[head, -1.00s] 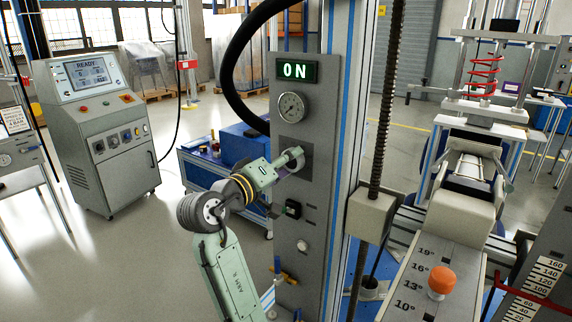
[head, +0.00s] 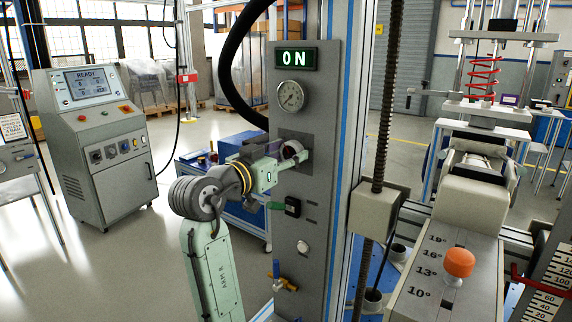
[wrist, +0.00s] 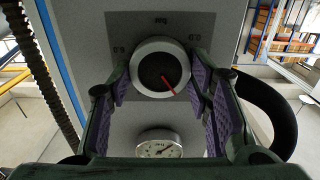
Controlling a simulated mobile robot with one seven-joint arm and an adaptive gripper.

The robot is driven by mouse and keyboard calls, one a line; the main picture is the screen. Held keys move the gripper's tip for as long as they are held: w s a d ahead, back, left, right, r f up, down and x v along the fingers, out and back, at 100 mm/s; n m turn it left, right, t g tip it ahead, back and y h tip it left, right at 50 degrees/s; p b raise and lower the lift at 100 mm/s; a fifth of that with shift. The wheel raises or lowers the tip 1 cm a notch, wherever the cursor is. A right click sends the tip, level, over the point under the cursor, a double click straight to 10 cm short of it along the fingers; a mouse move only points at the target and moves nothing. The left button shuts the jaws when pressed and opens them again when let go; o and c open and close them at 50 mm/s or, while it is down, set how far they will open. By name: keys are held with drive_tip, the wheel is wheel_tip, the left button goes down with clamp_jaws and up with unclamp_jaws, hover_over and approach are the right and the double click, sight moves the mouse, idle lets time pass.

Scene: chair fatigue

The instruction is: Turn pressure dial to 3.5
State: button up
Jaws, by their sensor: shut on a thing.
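The pressure dial (head: 292,149) is a round dark knob with a pale rim on the grey control column (head: 325,200), below the round gauge. In the wrist view the dial (wrist: 160,68) has a red pointer line aimed down and right. The picture is upside down, with inverted scale print around the dial. My gripper (head: 288,160) reaches the dial from the left, its pale green body level with it. In the wrist view its purple-padded fingers (wrist: 165,85) stand on either side of the dial, shut on it. The finger contact is partly hidden.
A pressure gauge (head: 291,95) and a lit ON sign (head: 296,58) sit above the dial. A black switch (head: 292,207) and a pale button (head: 303,247) are below. A thick black hose (head: 232,75) curves at the left. A threaded rod (head: 384,110) stands at the right.

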drive_tip(key=m+b, duration=0.3)
drive_tip(key=m, duration=0.1)
drive_tip(key=shift+f+m, duration=0.1)
drive_tip(key=shift+m, duration=0.2)
drive_tip(key=shift+s+d+m+b, duration=0.1)
drive_tip(key=shift+m+b, duration=0.95)
drive_tip(key=shift+m, duration=0.85)
drive_tip(key=o, duration=1.1)
drive_tip(key=shift+o, duration=0.2)
drive_tip(key=v, duration=1.2)
